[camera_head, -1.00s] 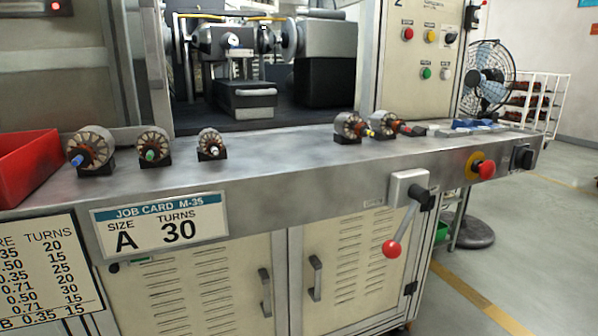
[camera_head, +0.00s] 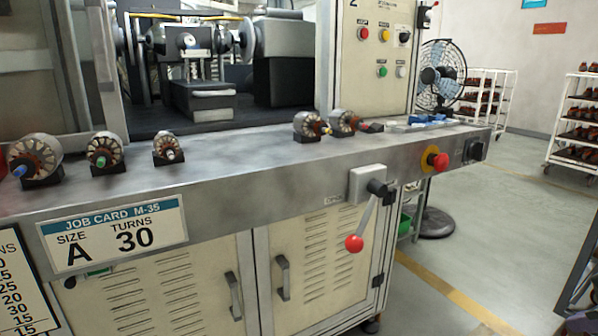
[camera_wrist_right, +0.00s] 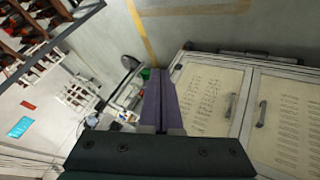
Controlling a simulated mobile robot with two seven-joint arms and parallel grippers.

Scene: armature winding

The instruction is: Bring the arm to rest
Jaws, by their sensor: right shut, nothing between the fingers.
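My right gripper (camera_wrist_right: 159,78) shows in the right wrist view with its two purple fingers side by side, shut and empty. It points out over the floor, apart from the machine's cabinet doors (camera_wrist_right: 203,95). My left gripper is in neither view.
The steel bench ledge (camera_head: 250,170) carries several wound armatures (camera_head: 105,152). A lever with a red knob (camera_head: 354,243) and a red stop button (camera_head: 440,161) stick out from its front. A fan (camera_head: 442,75) and racks (camera_head: 577,115) stand right. The floor (camera_head: 500,230) between is clear.

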